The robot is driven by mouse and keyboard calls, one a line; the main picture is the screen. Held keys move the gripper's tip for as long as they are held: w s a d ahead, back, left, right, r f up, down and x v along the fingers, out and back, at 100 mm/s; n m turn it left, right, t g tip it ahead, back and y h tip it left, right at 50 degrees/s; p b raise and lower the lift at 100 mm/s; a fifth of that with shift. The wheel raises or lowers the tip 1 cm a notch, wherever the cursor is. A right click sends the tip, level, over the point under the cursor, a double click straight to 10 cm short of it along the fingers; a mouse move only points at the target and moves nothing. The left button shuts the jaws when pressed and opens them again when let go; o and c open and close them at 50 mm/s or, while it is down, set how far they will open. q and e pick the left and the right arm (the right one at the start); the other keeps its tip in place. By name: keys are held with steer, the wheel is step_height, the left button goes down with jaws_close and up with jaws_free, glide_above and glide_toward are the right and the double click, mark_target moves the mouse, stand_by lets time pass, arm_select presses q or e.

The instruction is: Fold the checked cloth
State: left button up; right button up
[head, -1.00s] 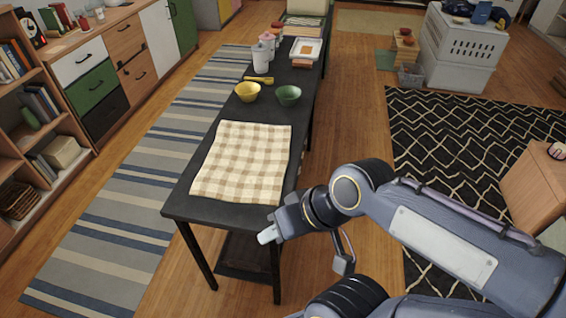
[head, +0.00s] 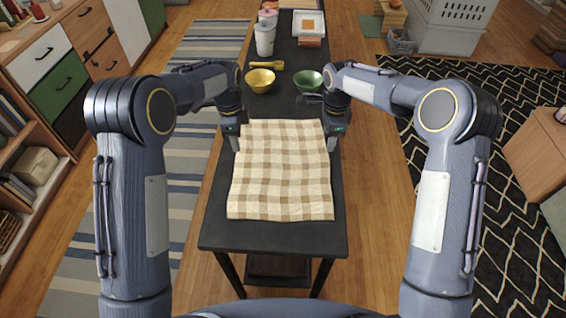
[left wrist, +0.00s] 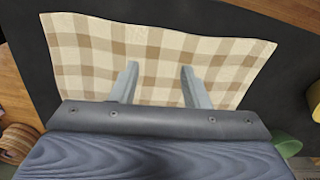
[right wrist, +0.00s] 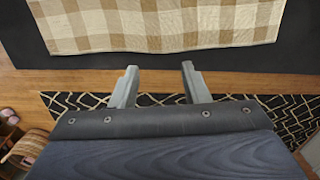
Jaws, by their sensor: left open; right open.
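The beige-and-cream checked cloth (head: 281,175) lies spread flat on the black table (head: 272,238), its far edge near the bowls. My left gripper (head: 236,143) is open at the cloth's far left corner; in the left wrist view its two fingers (left wrist: 158,85) reach over the cloth (left wrist: 90,60). My right gripper (head: 331,142) is open at the far right corner; in the right wrist view its fingers (right wrist: 158,82) point toward the cloth's edge (right wrist: 160,25) with a gap between in the picture. Neither gripper holds anything.
Beyond the cloth stand a yellow bowl (head: 260,80) and a green bowl (head: 308,80), close to my arms. A yellow scoop (head: 266,65), a white canister (head: 264,40) and a tray (head: 309,24) are further back. The table's near end is bare.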

mark_target(242, 164)
arm_select(q)
steer(key=f, duration=0.9)
steer(key=shift+w+d, duration=0.15)
steer(key=shift+d, duration=0.05)
arm_select(e)
steer(key=f, duration=0.9)
steer(key=shift+w+a+f, duration=0.1)
steer(key=shift+w+a, duration=0.1)
steer(key=shift+a, duration=0.2)
arm_select(q)
steer(key=shift+f, duration=0.2)
arm_select(e)
steer(key=shift+f, duration=0.15)
arm_select(q)
steer(key=shift+c, duration=0.2)
arm_select(e)
steer(key=shift+c, duration=0.2)
arm_select(q)
jaws_close()
arm_select(e)
jaws_close()
